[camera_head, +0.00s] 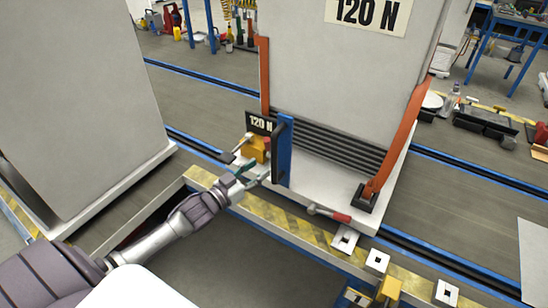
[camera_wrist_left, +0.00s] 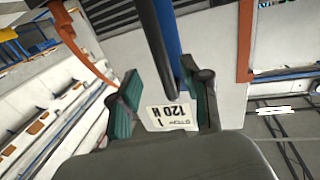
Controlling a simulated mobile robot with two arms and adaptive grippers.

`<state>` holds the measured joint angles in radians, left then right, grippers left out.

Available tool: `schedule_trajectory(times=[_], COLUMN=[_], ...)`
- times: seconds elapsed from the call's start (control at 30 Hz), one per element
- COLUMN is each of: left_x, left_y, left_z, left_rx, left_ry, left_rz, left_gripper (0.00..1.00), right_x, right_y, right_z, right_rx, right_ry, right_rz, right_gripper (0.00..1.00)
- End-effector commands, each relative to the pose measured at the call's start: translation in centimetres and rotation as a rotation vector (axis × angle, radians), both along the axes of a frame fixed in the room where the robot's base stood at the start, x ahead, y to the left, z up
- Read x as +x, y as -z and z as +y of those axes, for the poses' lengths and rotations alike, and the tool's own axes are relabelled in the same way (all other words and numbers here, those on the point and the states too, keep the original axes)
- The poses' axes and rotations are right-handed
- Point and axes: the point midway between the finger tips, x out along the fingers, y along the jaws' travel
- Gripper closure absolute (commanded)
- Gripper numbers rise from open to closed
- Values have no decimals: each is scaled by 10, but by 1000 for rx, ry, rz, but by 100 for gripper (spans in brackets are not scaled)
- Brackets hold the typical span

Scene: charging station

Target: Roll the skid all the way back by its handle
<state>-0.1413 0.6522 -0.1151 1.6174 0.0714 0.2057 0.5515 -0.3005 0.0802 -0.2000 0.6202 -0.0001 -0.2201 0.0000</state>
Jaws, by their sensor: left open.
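The skid has a white base (camera_head: 315,185) carrying a large grey block (camera_head: 345,75) marked 120 N, held by orange straps. A blue post with a black upright handle (camera_head: 279,150) stands at its front left corner. My left gripper (camera_head: 254,175) is open and empty, just left of the handle's lower end. In the left wrist view, the black handle (camera_wrist_left: 160,50) comes down between the two green-padded fingers (camera_wrist_left: 165,100). I cannot tell whether either finger touches it. My right gripper is not in view.
A small 120 N sign (camera_head: 261,123) and a yellow part (camera_head: 256,147) sit close behind the gripper. A red-handled lever (camera_head: 330,213) lies right of it, near the yellow-black striped rail (camera_head: 285,225). Another grey block (camera_head: 75,100) stands at left.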

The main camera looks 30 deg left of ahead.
Motion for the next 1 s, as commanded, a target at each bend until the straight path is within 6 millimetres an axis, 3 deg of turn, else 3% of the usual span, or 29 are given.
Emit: schedule_trajectory(times=[0.2,0.4,0.8,0.83,1.0], left_x=[42,66,73,73,73], left_y=[0,1,1,1,1], left_z=[-9,-15,-17,-17,-17], left_rx=[0,0,1,1,0], left_ry=[-2,-1,-1,-1,-1], left_rz=[-1,1,2,2,2], left_gripper=[52,52,52,54,82], right_x=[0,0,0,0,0], right_y=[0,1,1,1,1], right_z=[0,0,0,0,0], right_rx=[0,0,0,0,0], right_ry=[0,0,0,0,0], right_rz=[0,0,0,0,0], right_gripper=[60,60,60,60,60])
